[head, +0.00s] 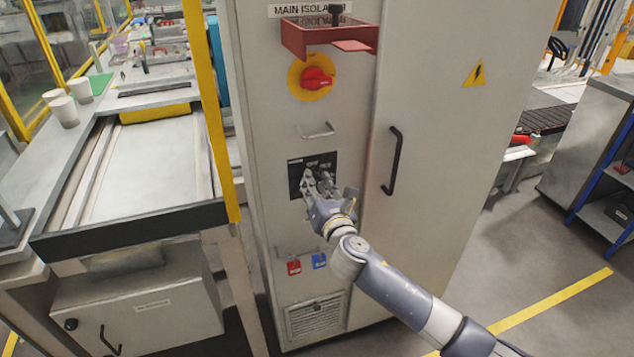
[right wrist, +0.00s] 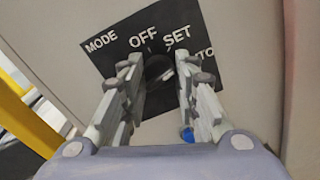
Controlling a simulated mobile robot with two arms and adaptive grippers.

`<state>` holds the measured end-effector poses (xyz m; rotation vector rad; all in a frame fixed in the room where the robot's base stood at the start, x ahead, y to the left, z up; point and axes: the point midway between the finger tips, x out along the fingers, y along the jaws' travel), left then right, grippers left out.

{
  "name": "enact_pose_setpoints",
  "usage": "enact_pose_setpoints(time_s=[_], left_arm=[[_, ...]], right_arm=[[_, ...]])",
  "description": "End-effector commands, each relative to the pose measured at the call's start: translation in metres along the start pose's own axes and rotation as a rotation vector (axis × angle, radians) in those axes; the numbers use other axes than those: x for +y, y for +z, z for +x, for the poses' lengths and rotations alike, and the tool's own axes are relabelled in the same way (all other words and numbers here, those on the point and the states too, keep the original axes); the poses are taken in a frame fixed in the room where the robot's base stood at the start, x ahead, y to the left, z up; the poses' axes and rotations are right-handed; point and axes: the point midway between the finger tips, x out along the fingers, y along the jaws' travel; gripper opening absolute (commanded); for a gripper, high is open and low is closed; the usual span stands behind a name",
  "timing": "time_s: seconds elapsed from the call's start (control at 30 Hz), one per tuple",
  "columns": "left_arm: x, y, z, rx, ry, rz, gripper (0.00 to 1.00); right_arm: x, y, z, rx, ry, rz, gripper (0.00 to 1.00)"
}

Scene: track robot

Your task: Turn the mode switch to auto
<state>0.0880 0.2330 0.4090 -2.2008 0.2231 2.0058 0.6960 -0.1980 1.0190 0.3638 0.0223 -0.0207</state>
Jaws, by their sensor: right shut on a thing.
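The black mode panel (head: 327,160) is on the grey cabinet front, below a small metal handle. In the right wrist view the panel (right wrist: 112,64) reads MODE, OFF, SET and a partly hidden label ending in "TO". The dark mode switch (right wrist: 158,70) sits between the fingers of my right gripper (right wrist: 158,76), which is shut on it. Which label the switch points at cannot be told. In the head view my right gripper (head: 319,187) covers the switch and the lower part of the panel. My left gripper is not in view.
A red rotary isolator (head: 317,79) on a yellow disc and a red bracket (head: 310,38) are above the panel. A black door handle (head: 392,162) is to its right. Red (head: 294,268) and blue (head: 319,261) tags hang below. A yellow post (head: 208,100) stands left.

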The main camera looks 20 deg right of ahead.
Motion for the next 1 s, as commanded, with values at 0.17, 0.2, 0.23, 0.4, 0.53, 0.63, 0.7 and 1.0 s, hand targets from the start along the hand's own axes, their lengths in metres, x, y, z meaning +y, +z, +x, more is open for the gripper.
enact_pose_setpoints(time_s=[0.17, 0.2, 0.23, 0.4, 0.53, 0.63, 0.7, 1.0], left_arm=[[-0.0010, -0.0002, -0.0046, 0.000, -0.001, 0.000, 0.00], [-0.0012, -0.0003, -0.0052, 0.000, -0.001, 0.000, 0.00], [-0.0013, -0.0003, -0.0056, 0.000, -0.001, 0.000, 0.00], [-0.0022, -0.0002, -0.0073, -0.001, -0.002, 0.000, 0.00], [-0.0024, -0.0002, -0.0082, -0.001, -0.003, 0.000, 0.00], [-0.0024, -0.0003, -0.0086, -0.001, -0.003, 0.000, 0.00], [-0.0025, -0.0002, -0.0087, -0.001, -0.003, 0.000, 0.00], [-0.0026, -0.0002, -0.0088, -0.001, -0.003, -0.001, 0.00]], right_arm=[[0.0009, -0.0006, -0.0006, 0.011, 0.000, 0.147, 0.04], [0.0008, -0.0005, -0.0006, 0.012, 0.001, 0.177, 0.04], [0.0009, -0.0003, -0.0005, 0.013, 0.001, 0.198, 0.04], [0.0015, -0.0002, -0.0004, 0.019, 0.003, 0.298, 0.04], [0.0010, 0.0001, -0.0003, 0.021, 0.002, 0.350, 0.04], [0.0009, 0.0001, -0.0004, 0.022, 0.002, 0.375, 0.04], [0.0010, 0.0000, -0.0004, 0.023, 0.003, 0.388, 0.04], [0.0012, -0.0001, -0.0003, 0.024, 0.003, 0.401, 0.04]])
